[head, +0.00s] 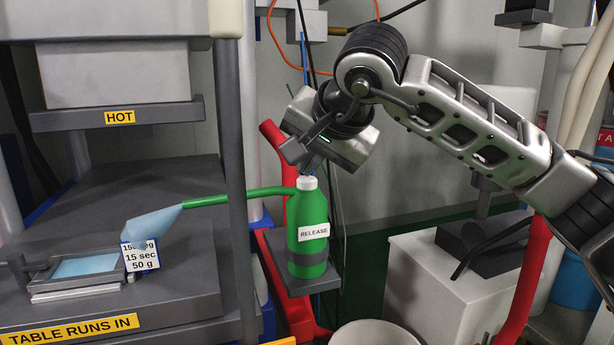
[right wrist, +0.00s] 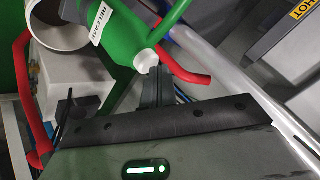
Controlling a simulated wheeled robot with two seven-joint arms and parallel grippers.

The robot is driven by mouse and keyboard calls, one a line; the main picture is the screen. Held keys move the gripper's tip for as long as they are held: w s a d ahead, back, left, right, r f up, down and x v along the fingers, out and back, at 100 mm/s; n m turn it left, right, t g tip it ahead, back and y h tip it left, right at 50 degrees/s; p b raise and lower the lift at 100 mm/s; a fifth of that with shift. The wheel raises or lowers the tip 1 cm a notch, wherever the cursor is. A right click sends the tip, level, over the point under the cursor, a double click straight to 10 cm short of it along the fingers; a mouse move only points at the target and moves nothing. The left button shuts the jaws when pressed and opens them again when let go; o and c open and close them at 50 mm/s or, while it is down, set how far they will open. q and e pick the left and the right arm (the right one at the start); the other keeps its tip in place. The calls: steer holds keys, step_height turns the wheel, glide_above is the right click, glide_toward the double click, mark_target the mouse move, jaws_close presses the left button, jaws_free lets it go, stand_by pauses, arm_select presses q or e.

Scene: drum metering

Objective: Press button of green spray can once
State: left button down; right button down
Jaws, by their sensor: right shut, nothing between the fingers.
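The green spray can (head: 307,240) stands upright on a small grey shelf, with a "RELEASE" label on its front. Its white button (head: 307,183) is on top, and a green tube (head: 240,196) runs left from it. A pale blue cone (head: 150,219) spreads from the tube's end down towards the shallow tray. My right gripper (head: 312,168) is shut and empty, pointing down, with its tips at or just above the button. In the right wrist view the fingertips (right wrist: 156,76) are beside the white button (right wrist: 147,61); contact is not clear. My left gripper is out of view.
A press with a "HOT" plate (head: 118,113) and grey post stands left of the can. The shallow tray (head: 75,288) holds a light blue surface, with a small sign beside it. Red bars (head: 272,135) are behind the can. A white bin (head: 375,332) is below right.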

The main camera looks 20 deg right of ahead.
mark_target(310, 181)
stand_by(0.3)
steer(key=shift+r+p, duration=0.75)
steer(key=shift+r, duration=0.15)
step_height(310, 181, up, 5)
steer(key=p, duration=0.4)
stand_by(0.4)
